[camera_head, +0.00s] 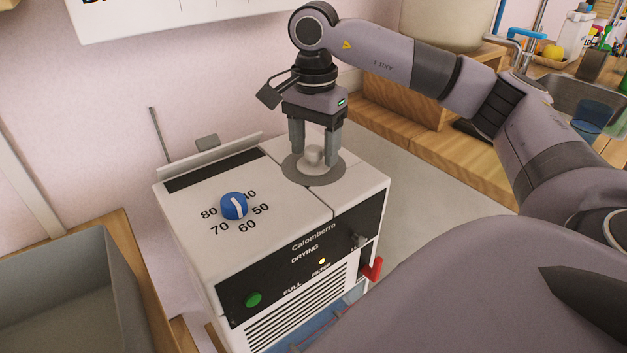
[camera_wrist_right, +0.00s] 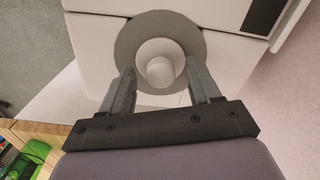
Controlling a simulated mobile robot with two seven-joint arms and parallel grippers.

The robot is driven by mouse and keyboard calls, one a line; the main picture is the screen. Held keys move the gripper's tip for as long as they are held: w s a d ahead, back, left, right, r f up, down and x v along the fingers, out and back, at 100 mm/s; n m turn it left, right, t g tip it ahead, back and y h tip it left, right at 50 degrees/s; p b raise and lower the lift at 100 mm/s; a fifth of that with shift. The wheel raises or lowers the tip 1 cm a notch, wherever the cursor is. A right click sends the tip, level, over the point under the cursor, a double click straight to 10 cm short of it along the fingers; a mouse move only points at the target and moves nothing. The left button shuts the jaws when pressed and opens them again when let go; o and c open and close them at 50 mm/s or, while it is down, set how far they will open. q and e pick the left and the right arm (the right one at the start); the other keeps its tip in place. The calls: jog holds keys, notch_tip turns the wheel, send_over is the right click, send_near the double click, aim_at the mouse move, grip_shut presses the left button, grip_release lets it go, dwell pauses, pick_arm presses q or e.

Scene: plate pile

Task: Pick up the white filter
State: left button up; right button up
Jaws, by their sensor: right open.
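The white filter (camera_head: 314,155) shows as a small white knob standing on a grey round disc (camera_head: 313,176) on top of the white drying machine (camera_head: 290,215). In the right wrist view the white filter (camera_wrist_right: 160,66) sits in the middle of the grey disc (camera_wrist_right: 130,38). My right gripper (camera_head: 314,158) points down over it, open, with one finger on each side of the knob. In the right wrist view the fingers of my right gripper (camera_wrist_right: 161,88) stand apart, with gaps between them and the knob. My left gripper is not in view.
The machine has a blue dial (camera_head: 234,206), a green button (camera_head: 253,300) and a red lever (camera_head: 371,269). A grey bin (camera_head: 60,290) stands at the lower left. A wooden counter with a sink (camera_head: 570,95) and a blue cup (camera_head: 588,119) is at the right.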

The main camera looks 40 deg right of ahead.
jog(key=shift+f, duration=0.3)
grip_shut()
jog(key=shift+r, duration=0.15)
notch_tip(320, 180, up, 6)
jog(key=shift+w+a+f+p, duration=0.1)
jog(key=shift+f+p, duration=0.15)
jog(key=shift+p, duration=0.1)
pick_arm(q)
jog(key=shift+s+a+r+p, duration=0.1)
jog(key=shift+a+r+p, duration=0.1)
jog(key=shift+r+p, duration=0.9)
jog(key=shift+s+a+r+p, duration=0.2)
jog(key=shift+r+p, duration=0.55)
jog(key=shift+p, duration=0.6)
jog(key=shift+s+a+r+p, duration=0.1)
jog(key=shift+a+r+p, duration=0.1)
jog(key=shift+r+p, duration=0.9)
pick_arm(e)
notch_tip(320, 180, up, 14)
jog(key=shift+r, duration=0.15)
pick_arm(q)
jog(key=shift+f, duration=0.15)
